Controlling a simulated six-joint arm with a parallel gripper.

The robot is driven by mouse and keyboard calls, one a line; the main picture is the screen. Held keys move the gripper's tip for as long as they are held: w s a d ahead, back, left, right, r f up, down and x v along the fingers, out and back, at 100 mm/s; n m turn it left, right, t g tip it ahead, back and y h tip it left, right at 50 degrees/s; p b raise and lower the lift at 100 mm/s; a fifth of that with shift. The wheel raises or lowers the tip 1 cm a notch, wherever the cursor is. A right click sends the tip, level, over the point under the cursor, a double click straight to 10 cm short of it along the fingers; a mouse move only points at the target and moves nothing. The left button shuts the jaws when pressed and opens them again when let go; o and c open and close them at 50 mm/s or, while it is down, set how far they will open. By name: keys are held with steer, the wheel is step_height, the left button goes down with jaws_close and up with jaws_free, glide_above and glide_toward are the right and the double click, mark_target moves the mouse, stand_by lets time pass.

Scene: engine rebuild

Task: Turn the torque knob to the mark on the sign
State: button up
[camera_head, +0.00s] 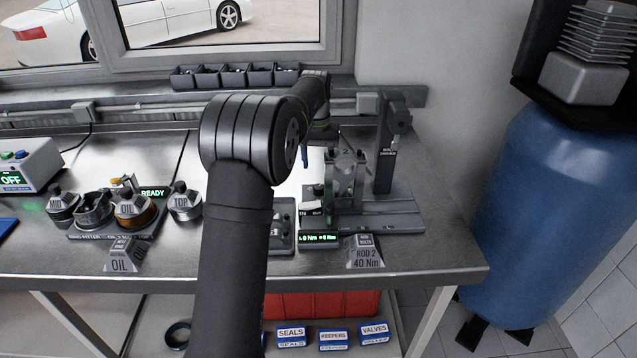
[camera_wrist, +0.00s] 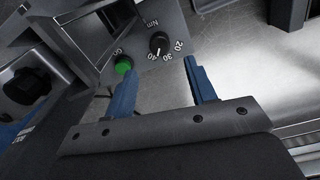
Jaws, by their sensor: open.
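The torque knob (camera_wrist: 159,43) is a small black dial with a white pointer line on a grey panel in the wrist view. The scale beside it reads 20, 30, 40 and Nm; the pointer seems to face the 40 side, but is too small to read exactly. My gripper (camera_wrist: 158,68) is open, its two blue fingers apart on either side of the knob's line and short of it, with nothing between them. The sign (camera_head: 366,256) at the bench's front edge reads ROD 2, 40 Nm. A green-lit display (camera_head: 319,239) stands left of it, its digits hard to read.
A round green button (camera_wrist: 123,65) sits close to the left finger. A metal stand (camera_head: 385,150) rises at the bench's right. Jars and a READY display (camera_head: 153,191) stand left of my arm. A blue tank (camera_head: 550,200) is beyond the bench.

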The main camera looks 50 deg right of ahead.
mark_target(319, 186)
step_height(319, 186, down, 8)
steer(key=shift+r, duration=0.1)
steer(key=shift+c, duration=0.4)
steer(key=c, duration=0.9)
steer(key=shift+m, duration=1.5)
steer(key=o, duration=1)
steer(key=shift+r, duration=0.1)
step_height(319, 186, up, 17)
steer(key=shift+w+r, duration=0.1)
